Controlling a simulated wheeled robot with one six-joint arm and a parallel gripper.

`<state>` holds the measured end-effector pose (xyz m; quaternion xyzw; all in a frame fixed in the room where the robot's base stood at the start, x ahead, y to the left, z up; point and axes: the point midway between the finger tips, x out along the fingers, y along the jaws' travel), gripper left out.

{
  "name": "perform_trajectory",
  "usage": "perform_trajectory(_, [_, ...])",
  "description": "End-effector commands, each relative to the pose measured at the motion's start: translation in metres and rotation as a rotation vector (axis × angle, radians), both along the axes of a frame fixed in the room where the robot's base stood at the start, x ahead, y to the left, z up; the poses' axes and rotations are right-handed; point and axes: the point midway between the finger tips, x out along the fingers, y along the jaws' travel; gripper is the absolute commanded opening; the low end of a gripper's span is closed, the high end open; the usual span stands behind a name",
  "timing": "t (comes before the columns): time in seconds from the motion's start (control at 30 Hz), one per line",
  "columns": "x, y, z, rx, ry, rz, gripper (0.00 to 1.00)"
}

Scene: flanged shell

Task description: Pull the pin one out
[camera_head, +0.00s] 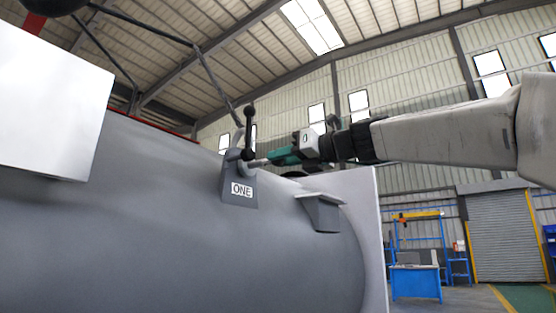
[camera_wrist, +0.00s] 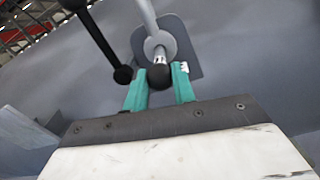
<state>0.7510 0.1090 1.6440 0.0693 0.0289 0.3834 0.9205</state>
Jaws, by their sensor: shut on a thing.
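The bracket labelled ONE (camera_head: 240,190) stands on the grey shell (camera_head: 150,210). A black bar handle with ball ends (camera_head: 249,130) rises at its top. My gripper (camera_head: 264,160) reaches in from the right, its teal fingers at the bracket's top. In the wrist view my gripper (camera_wrist: 159,84) has its fingers on either side of a black ball end (camera_wrist: 159,77), which I take as pin one's, and is shut on it. A pale rod and ring (camera_wrist: 158,46) lie just beyond. The black bar with a ball (camera_wrist: 123,75) is left of the fingers. The pin's shaft inside the bracket is hidden.
A second grey bracket (camera_head: 321,212) stands right of bracket ONE, below my arm. A white box-like panel (camera_head: 50,100) is at upper left. A thin strut (camera_head: 215,80) runs down toward the bracket. Open hall floor and a blue workbench (camera_head: 416,281) lie far right.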

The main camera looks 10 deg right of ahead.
Motion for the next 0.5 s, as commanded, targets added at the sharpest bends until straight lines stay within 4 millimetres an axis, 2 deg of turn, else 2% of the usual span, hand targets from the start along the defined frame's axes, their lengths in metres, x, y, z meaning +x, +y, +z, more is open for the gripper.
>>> perform_trajectory(0.5, [-0.019, -0.019, 0.001, -0.001, -0.002, -0.001, 0.00])
